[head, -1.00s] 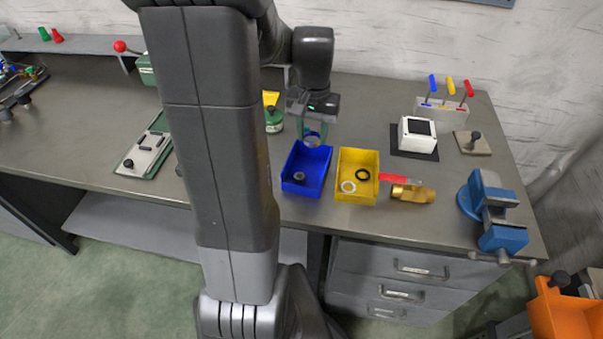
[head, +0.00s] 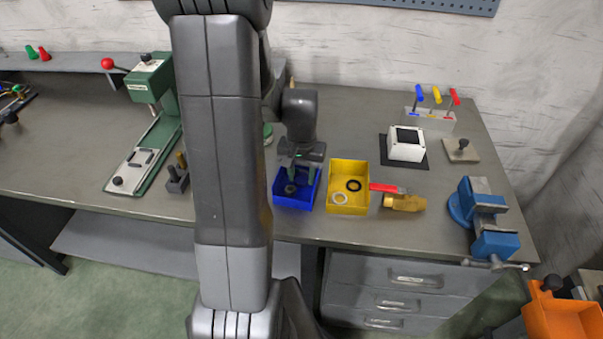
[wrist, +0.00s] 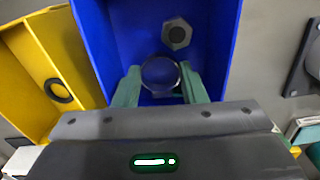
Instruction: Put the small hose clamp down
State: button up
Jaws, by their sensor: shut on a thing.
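The small hose clamp (wrist: 160,57) is a thin metal ring between the two green fingers of my gripper (wrist: 160,84) in the wrist view. The fingers are shut on it. The ring is inside or just above the blue bin (wrist: 112,50); I cannot tell whether it touches the floor. In the head view my gripper (head: 301,172) reaches down into the blue bin (head: 293,205), and the clamp is too hidden there to make out. A grey hex nut (wrist: 177,34) lies in the bin beyond the clamp.
A yellow bin (head: 348,207) stands right beside the blue one, with a black ring (head: 353,185) and a white ring (head: 339,199) inside. A brass valve with a red handle (head: 404,202) lies right of it. A blue vise (head: 485,215) stands further right.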

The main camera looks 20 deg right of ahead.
aim_at(302, 179)
jog(key=shift+f, duration=0.1)
jog(key=o, duration=0.7)
notch_tip(302, 179, up, 12)
jog(key=shift+r, duration=0.15)
